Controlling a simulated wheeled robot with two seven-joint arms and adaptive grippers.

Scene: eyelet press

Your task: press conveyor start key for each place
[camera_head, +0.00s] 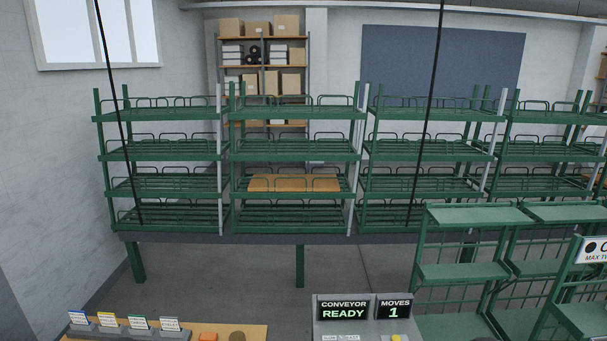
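A grey control console (360,329) stands at the bottom middle, cut off by the picture's lower edge. Its left display (343,308) reads "CONVEYOR READY" and its right display (394,307) reads "MOVES 1". Below the displays, small pale labels (348,338) and a bit of yellow (396,338) just show. The start key cannot be made out. Behind stands a row of green tiered racks (172,186) on a dark beam with green legs. One tier holds an orange-brown board (293,183); the other front tiers look empty. Neither of my grippers is in view.
A wooden worktop (225,328) at the lower left bears several small label cards (107,321) and an orange block (208,337). Green shelving (464,271) stands close at the right. Two thin dark lines cross the view. The floor beneath the racks is clear.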

